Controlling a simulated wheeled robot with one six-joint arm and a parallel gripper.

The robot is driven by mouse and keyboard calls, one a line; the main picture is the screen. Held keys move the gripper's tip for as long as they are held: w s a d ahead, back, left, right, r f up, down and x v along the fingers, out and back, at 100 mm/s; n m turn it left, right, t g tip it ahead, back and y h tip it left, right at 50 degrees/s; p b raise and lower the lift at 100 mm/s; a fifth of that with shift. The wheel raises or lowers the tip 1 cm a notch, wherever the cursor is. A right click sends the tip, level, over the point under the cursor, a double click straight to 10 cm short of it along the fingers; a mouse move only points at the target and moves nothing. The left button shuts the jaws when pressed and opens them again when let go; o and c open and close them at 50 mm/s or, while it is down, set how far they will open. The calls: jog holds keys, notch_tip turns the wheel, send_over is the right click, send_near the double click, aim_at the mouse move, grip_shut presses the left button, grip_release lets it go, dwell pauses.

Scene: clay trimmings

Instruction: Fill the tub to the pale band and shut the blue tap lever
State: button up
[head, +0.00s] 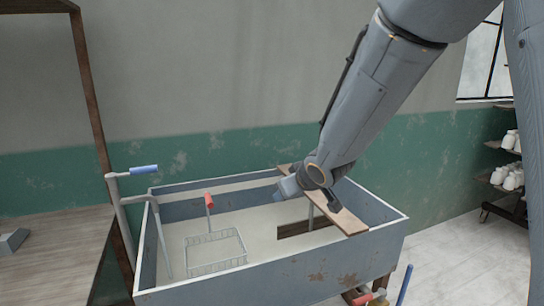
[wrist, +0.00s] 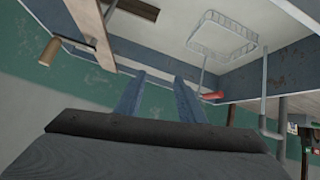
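The tub is a long blue-grey trough (head: 262,279) with rust spots and a pale inside. A pale strip (head: 215,185) runs along its back wall; I cannot make out a water level. The blue tap lever (head: 144,169) points sideways on a grey pipe (head: 123,215) at the tub's left end. A thinner grey pipe bends over into the tub there. My gripper (head: 287,188) is above the tub beside the plank, well right of the lever. In the wrist view my gripper (wrist: 158,90) has its two blue fingers apart, with nothing held between them.
A wooden plank (head: 350,222) lies across the tub under my arm. A wire basket (head: 216,252) with a red handle (head: 209,193) is in the tub; the basket also shows in the wrist view (wrist: 222,50). A wooden bench (head: 50,250) stands left. Shelves with white jars (head: 508,178) stand right.

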jog(key=s+d+f+m+g+h, duration=0.3)
jog(key=s+d+f, duration=0.2)
jog(key=s+d, duration=0.3)
jog(key=s+d+f+m+g+b, duration=0.1)
jog(key=s+d+f+m+g, duration=0.1)
jog(key=s, duration=0.8)
jog(key=s+d+f+m+g+b, duration=0.1)
jog(key=s+d+f+g, duration=0.3)
jog(key=s, duration=0.6)
jog(key=shift+s+d+f+m+h+b, duration=0.3)
jog(key=shift+d+f+m+b, duration=0.15)
jog(key=shift+f, duration=0.1)
jog(key=shift+w, duration=0.1)
dwell(3.5)
